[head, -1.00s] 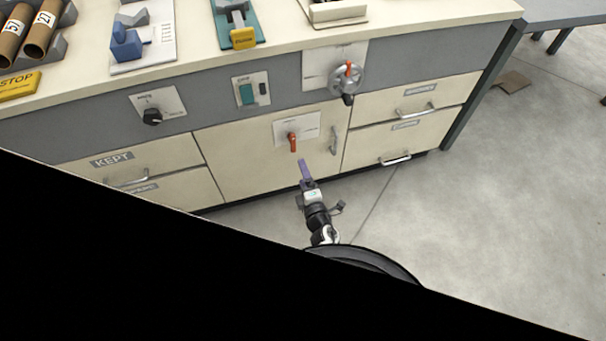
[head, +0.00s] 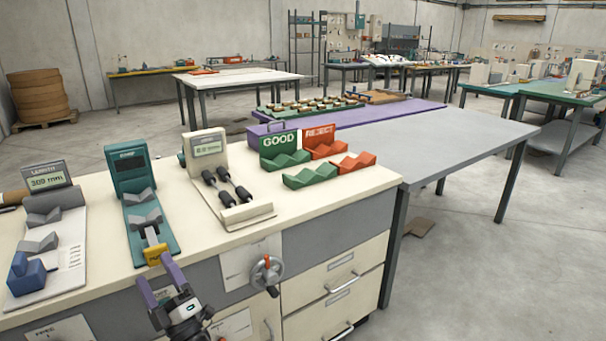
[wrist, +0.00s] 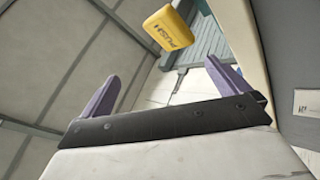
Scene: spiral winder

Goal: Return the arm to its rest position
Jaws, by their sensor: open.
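My gripper (head: 153,268) is in the lower left of the head view, in front of the bench's front face. Its two purple fingers point up and are spread apart. The wrist view also shows the gripper's fingers (wrist: 160,70) apart with nothing held between them. A yellow push part (wrist: 169,27) shows beyond the fingertips in the wrist view. In the head view this yellow part (head: 155,254) is at the front of a teal device (head: 131,172) on the bench top, just above the fingertips. I cannot tell whether they touch.
The cream bench (head: 330,203) holds a length gauge (head: 50,178), a roller device (head: 207,147), and green (head: 311,178) and red (head: 354,163) cradles. A handwheel (head: 266,271) sticks out right of my gripper. A grey table (head: 440,130) stands behind. Open floor (head: 500,270) lies to the right.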

